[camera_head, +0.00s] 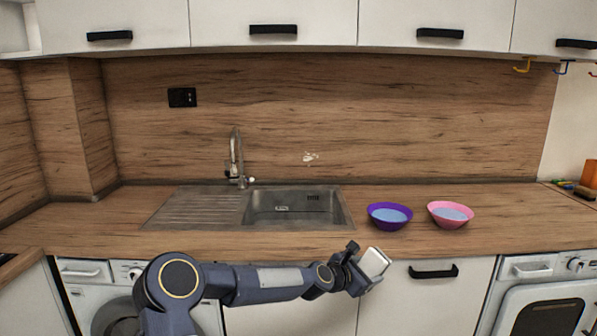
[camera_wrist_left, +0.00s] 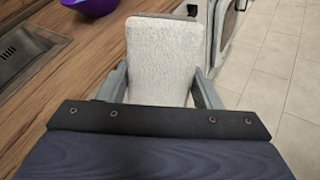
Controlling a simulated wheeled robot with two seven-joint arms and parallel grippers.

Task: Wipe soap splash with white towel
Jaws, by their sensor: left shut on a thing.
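The soap splash (camera_head: 310,158) is a small whitish patch on the wood splashback, above and slightly right of the sink. The white towel (camera_head: 374,262) is a folded pale pad in my left gripper (camera_head: 357,266), in front of the counter edge and below the purple bowl. In the left wrist view the towel (camera_wrist_left: 163,58) stands out between the two fingers of the gripper (camera_wrist_left: 160,88), which are shut on it. The towel is well apart from the splash. My right gripper is not in view.
A purple bowl (camera_head: 377,224) and a pink bowl (camera_head: 437,221), both with bluish contents, stand on the counter right of the sink (camera_head: 345,214). A tall faucet (camera_head: 237,150) rises behind the sink. Wall cabinets overhang above. The counter behind the bowls is clear.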

